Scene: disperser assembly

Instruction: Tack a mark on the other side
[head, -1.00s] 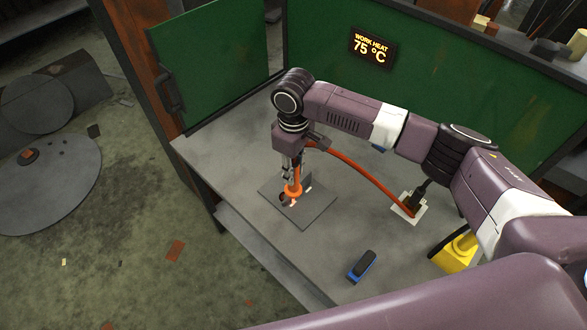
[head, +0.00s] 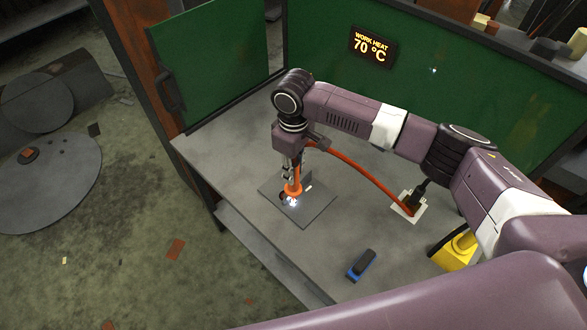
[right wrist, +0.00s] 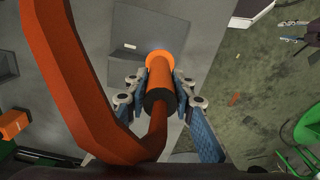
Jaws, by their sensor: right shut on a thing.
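My right gripper (head: 290,175) is shut on an orange torch (head: 293,190) and holds it upright, nozzle down, over a dark flat plate (head: 317,207) on the bench. A bright bluish-white glow (head: 292,202) shows at the tip, low against the plate. A small white mark (head: 309,187) lies on the plate to the right of the torch. In the right wrist view the fingers (right wrist: 162,88) close around the orange torch body (right wrist: 160,68), which hides the tip.
An orange hose (head: 360,173) runs from the torch to a white square base (head: 399,209). A blue and black block (head: 361,265) lies near the front edge. A yellow object (head: 457,252) is at right. The display (head: 371,46) reads WORK HEAT 70 °C. Green panels (head: 213,68) bound the back.

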